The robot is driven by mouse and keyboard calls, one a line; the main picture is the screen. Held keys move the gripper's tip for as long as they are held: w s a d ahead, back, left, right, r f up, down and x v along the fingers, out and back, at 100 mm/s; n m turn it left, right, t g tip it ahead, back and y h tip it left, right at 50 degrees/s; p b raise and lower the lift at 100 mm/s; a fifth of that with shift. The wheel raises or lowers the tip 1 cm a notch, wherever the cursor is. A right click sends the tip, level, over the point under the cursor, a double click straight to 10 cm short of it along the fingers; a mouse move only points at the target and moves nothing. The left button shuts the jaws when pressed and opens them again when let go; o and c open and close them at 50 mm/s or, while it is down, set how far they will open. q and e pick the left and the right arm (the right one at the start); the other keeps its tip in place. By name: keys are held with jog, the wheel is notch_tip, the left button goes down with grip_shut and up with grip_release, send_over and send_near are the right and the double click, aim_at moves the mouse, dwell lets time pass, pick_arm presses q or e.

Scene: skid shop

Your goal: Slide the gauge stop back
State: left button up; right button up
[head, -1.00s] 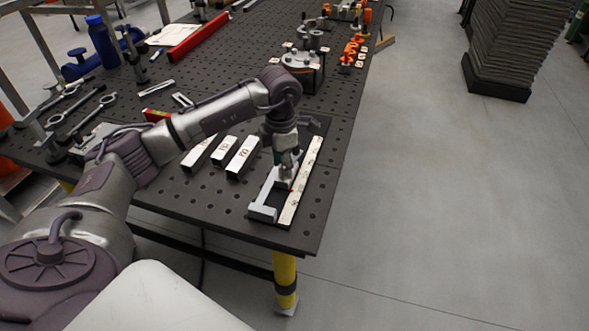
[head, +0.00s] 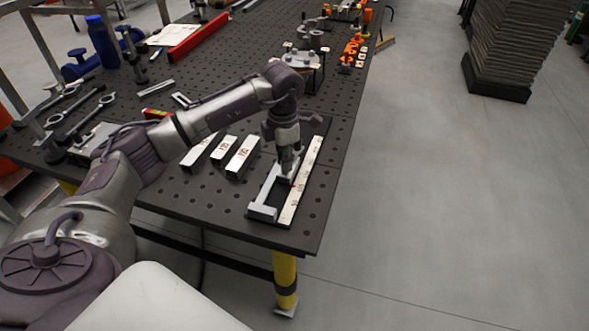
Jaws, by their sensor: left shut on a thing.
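The length gauge is a dark base with a light grey L-shaped piece (head: 263,212) at its near end and a pale ruler strip (head: 300,185) with markings along its right side. The gauge stop (head: 286,181) is a small light piece with a red mark beside the ruler, about midway along the gauge. My left gripper (head: 287,172) points down from above and is shut on the gauge stop. Its fingers and arm partly hide the stop and the far part of the gauge. My right gripper is not in view.
Three labelled pale bars (head: 242,154) lie on the perforated black table (head: 215,205) left of the gauge. A clamp fixture (head: 298,62) and orange clamps (head: 352,50) stand farther back. The table's right edge is close to the gauge, with open floor beyond.

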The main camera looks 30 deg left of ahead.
pick_arm(q)
jog(key=shift+w+a, duration=0.1)
jog(key=shift+w, duration=0.4)
jog(key=shift+w+a+b, duration=0.15)
jog(key=shift+w+b, duration=0.15)
jog(key=shift+w, duration=0.35)
jog(key=shift+w+a+b, duration=0.15)
jog(key=shift+w+b, duration=0.1)
jog(key=shift+w, duration=0.45)
jog(key=shift+w+a+b, duration=0.15)
jog(key=shift+w+b, duration=0.15)
jog(key=shift+w, duration=0.45)
jog(key=o, duration=1.2)
